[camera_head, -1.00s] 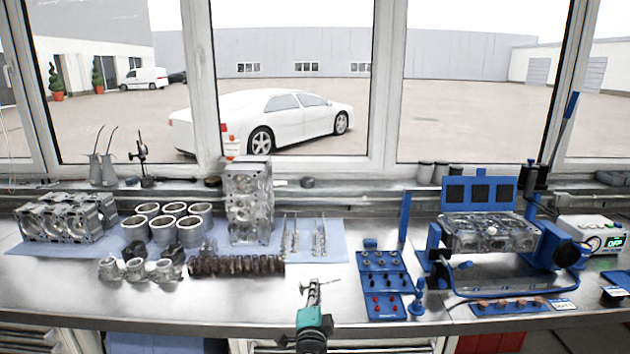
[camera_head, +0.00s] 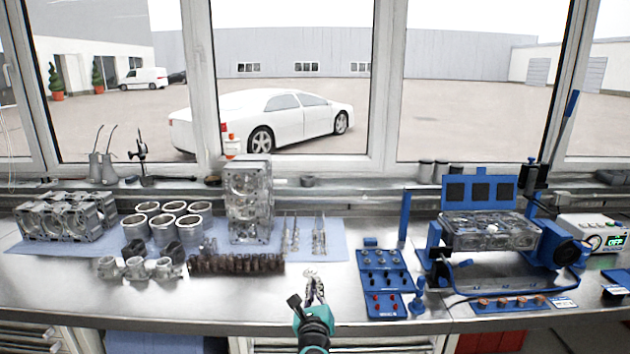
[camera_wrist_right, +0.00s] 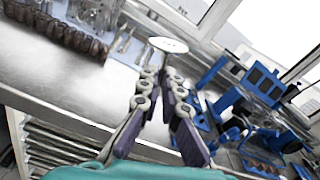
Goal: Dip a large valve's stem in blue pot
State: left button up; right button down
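My right gripper (camera_head: 314,288) is over the front middle of the bench, its fingers pointing away from me. In the right wrist view the fingers (camera_wrist_right: 160,82) are close together, with a pale round valve head (camera_wrist_right: 168,45) just past their tips. The fingers appear shut on this valve; its stem is mostly hidden. The valve head also shows small in the head view (camera_head: 309,273). A small blue pot-like item (camera_head: 417,303) stands at the right front corner of a blue tray, apart from the gripper. My left gripper is not in view.
The blue tray (camera_head: 367,258) holds several small parts. More valves (camera_head: 319,238) lie on the blue mat (camera_head: 335,250) behind the gripper. Springs or dark cylinders (camera_head: 236,264) are to the left. A blue fixture with a cylinder head (camera_head: 488,232) stands right. Bare steel separates gripper and tray.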

jog(key=m, duration=0.3)
jog(key=shift+m, duration=0.3)
